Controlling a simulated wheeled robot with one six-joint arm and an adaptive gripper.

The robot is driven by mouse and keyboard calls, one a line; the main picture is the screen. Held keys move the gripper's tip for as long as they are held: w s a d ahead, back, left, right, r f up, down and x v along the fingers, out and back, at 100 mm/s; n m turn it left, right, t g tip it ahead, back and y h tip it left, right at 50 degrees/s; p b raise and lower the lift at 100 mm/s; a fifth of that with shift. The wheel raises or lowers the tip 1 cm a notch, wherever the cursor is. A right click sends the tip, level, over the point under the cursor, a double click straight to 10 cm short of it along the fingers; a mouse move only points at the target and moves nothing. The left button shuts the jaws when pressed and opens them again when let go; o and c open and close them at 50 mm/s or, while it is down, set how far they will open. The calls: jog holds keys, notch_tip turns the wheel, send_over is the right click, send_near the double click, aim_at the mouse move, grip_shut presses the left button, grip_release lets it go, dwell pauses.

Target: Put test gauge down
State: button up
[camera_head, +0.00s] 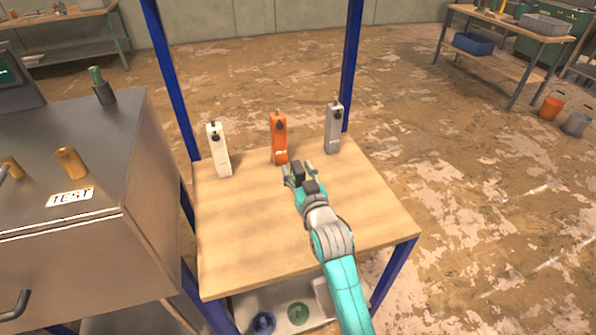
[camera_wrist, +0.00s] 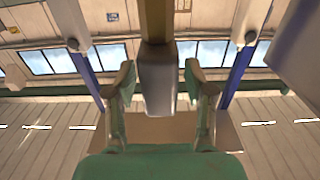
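Three upright gauges stand along the back of the wooden table (camera_head: 300,222): a white one (camera_head: 219,152) at left, an orange one (camera_head: 279,140) in the middle and a grey one (camera_head: 333,130) at right. No label shows which is the test gauge. My gripper (camera_head: 300,171) is low over the table, just in front of the orange gauge. In the wrist view its fingers (camera_wrist: 158,84) are spread, with gaps beside a grey block between them; I cannot tell what this block is. The white gauge (camera_wrist: 68,20) shows at the top left there.
A metal cabinet marked TEST (camera_head: 69,197) stands close to the table's left side. Blue posts (camera_head: 352,60) rise at the table's back corners. The table top is clear left and right of my arm. A lower shelf holds round items (camera_head: 298,313).

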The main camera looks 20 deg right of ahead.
jog(key=shift+r, duration=0.2)
jog(key=s, duration=1.2)
jog(key=s+f+g, duration=0.1)
jog(key=s+f, duration=0.5)
jog(key=s, duration=0.4)
jog(key=s+f+g, duration=0.1)
jog(key=s+f, duration=0.4)
jog(key=s, duration=0.6)
jog(key=s+r+g, duration=0.1)
jog(key=s, duration=1.9)
jog(key=shift+s+r, duration=0.3)
jog(key=shift+s, duration=0.1)
